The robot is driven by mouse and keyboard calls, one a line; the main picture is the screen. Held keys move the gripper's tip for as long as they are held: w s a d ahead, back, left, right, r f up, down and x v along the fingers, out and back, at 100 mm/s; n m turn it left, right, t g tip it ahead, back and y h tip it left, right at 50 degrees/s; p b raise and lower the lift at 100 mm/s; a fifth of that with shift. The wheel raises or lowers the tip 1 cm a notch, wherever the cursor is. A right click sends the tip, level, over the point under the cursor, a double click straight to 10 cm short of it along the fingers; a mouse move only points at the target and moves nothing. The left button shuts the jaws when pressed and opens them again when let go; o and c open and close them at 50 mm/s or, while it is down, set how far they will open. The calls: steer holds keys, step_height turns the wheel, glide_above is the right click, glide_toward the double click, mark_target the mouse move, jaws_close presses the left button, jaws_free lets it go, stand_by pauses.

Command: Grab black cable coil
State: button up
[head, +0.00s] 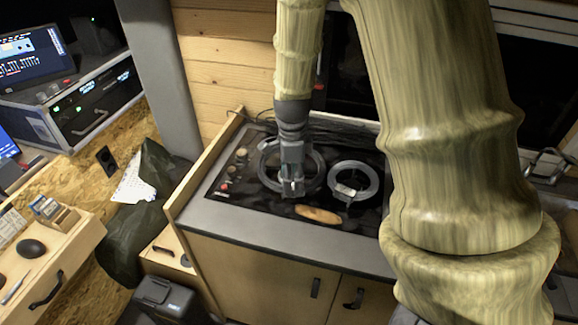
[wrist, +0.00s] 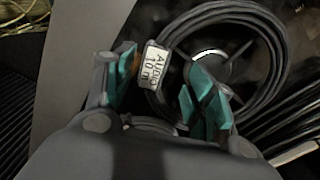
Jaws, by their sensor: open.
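A black cable coil (wrist: 272,62) lies flat in the wrist view, its loops running right and up from the jaws. A white tag reading "AUDIO 10 m" (wrist: 155,65) sits on its left side. My gripper (wrist: 163,88) is open, with teal finger pads on either side of the tag and the coil's left strands. I cannot tell whether the pads touch the coil. In the head view my gripper (head: 292,188) points down over the dark hob, in front of a large ring shape. I cannot tell there which ring is the coil.
The dark hob (head: 236,182) sits in a grey worktop (head: 280,228). A second ring with a pale patch (head: 368,186) and a brown oval object (head: 318,214) lie nearby. Dark cables run along the hob's back. A wooden side panel (head: 195,165) rises at the left.

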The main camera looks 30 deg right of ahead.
mark_target(293, 186)
steer(key=shift+s+d+f+p, duration=0.15)
steer(key=shift+s+f+p, duration=0.5)
steer(key=shift+s, duration=0.15)
steer(key=shift+w+f, duration=0.25)
steer(key=shift+f, duration=0.45)
steer(key=shift+w+f, duration=0.25)
steer(key=shift+f, duration=0.45)
steer(key=shift+s+r, duration=0.1)
steer(key=shift+s, duration=0.2)
steer(key=shift+w, duration=0.2)
steer(key=c, duration=0.6)
jaws_close()
